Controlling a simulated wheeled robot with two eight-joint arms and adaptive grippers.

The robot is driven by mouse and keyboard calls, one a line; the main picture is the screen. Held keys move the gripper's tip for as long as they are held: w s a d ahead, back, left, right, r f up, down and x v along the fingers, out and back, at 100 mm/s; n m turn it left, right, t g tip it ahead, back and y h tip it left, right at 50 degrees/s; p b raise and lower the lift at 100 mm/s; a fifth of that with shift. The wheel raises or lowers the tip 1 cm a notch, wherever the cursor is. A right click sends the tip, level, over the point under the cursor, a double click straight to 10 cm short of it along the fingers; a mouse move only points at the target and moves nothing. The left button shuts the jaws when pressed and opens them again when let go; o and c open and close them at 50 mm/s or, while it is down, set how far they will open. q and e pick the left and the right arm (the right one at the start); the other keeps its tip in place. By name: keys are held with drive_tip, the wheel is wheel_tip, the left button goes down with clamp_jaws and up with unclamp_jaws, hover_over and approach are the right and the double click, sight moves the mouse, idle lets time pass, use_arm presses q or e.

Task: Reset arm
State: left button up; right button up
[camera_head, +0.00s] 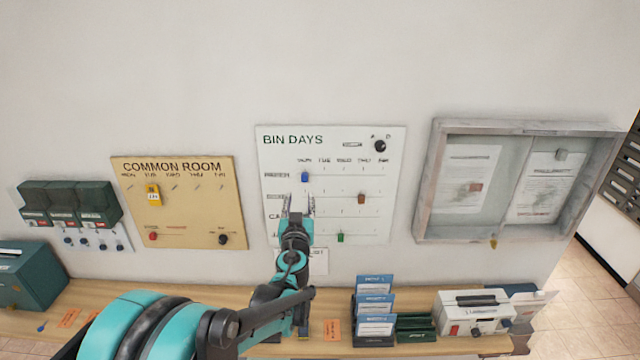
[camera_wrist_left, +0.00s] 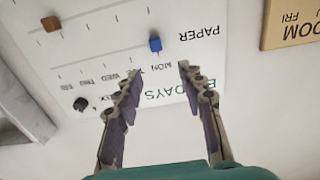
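My left gripper (camera_head: 300,204) is in front of the white BIN DAYS board (camera_head: 395,160), its fingers pointing up just below the blue peg (camera_head: 305,177). In the left wrist view the two fingers of the left gripper (camera_wrist_left: 159,70) are spread with nothing between them. The blue peg (camera_wrist_left: 155,44) there lies just beyond the fingertips on the PAPER row under MON, apart from them. My left arm hides part of the board's lower left. My right gripper is not in view.
A yellow COMMON ROOM board (camera_head: 190,205) hangs left and a framed notice case (camera_head: 430,185) right. Leaflet holders (camera_head: 374,305) and a white box (camera_head: 472,315) stand on the wooden shelf (camera_head: 25,322) below. The wall above the boards is clear.

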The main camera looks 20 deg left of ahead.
use_arm(q)
drive_tip(key=s+a+f+n+g+y+b, duration=0.15)
drive_tip(key=s+f+g+b, duration=0.35)
drive_tip(key=s+f+b, duration=1.2)
drive_tip(key=s+d+f+m+g+h+b, duration=0.2)
drive_tip(key=s+d+f+b, duration=0.3)
drive_tip(key=s+f, duration=0.3)
drive_tip(key=s+d+f+m+g+h+b, duration=0.2)
drive_tip(key=s+f, duration=0.7)
drive_tip(key=f, duration=0.6)
drive_tip(key=d+g+h+b, duration=0.1)
drive_tip(key=d+h+b, duration=0.1)
drive_tip(key=d+b, duration=0.1)
drive_tip(key=shift+d+m+b, duration=0.35)
drive_tip(key=shift+d+b, duration=0.05)
drive_tip(key=shift+b, duration=0.1)
